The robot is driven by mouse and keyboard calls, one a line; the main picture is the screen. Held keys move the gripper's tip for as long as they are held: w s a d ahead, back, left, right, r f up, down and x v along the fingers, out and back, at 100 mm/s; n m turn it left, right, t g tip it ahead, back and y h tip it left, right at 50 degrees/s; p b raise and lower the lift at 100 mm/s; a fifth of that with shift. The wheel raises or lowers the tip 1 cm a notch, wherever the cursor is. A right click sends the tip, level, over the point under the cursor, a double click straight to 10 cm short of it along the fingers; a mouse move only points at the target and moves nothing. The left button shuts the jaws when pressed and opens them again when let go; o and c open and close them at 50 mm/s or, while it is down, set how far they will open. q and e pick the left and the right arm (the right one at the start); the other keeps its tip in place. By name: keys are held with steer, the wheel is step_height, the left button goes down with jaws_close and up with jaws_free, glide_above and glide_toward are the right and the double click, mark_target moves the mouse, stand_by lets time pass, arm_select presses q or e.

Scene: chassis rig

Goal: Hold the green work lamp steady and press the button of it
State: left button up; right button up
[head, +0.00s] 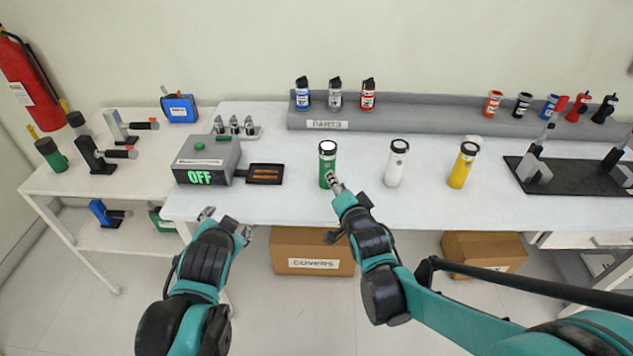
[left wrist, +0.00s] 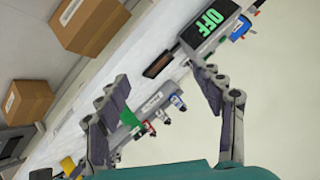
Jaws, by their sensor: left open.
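The green work lamp (head: 327,160) stands upright near the middle of the table's front, with a pale round top. No button can be made out on it. My right gripper (head: 334,182) is right at its lower right side; its fingers look close together, and I cannot tell whether they touch or grip the lamp. My left gripper (head: 226,218) is open and empty at the table's front edge, left of the lamp. In the left wrist view, its spread fingers (left wrist: 155,95) show, and a green shape (left wrist: 122,113), likely the lamp, is partly hidden behind one finger.
A white lamp (head: 397,163) and a yellow lamp (head: 463,166) stand to the right. A grey box reading OFF (head: 208,160) and a dark tray (head: 265,173) are to the left. A parts ledge (head: 430,117) runs behind. The table between tray and green lamp is clear.

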mark_target(323, 170)
arm_select(q)
steer(key=w+d+r+m+t+h, duration=0.1)
steer(key=w+d+r+m+t, duration=0.2)
steer(key=w+m, duration=0.55)
steer(key=w+d+r+m+t+h, duration=0.1)
steer(key=w+r+m+t, duration=0.3)
steer(key=w+m, duration=0.5)
steer(key=w+d+f+m+g+h, duration=0.1)
steer(key=d+f+m+h, duration=0.2)
steer(key=m, duration=0.3)
steer(key=w+d+f+m+h, duration=0.2)
steer(key=d+f+m+h, duration=0.1)
steer(key=d+f+m, duration=0.3)
steer(key=w+d+f+m+g+h, duration=0.1)
steer(key=w+d+f+m+h, duration=0.1)
steer(key=d+f+m+h, duration=0.2)
steer(key=shift+d+f+m+g, duration=0.15)
steer(key=shift+d+m, duration=0.15)
steer(key=shift+m, duration=0.6)
steer(key=shift+d+f+m+g, duration=0.15)
steer(key=shift+d+m, duration=0.1)
steer(key=shift+m, duration=0.6)
steer(key=shift+w+d, duration=0.2)
steer(key=shift+d, duration=0.05)
steer(key=shift+x, duration=3.6)
steer(key=c, duration=1.5)
steer(key=shift+c, duration=0.2)
arm_select(e)
jaws_close()
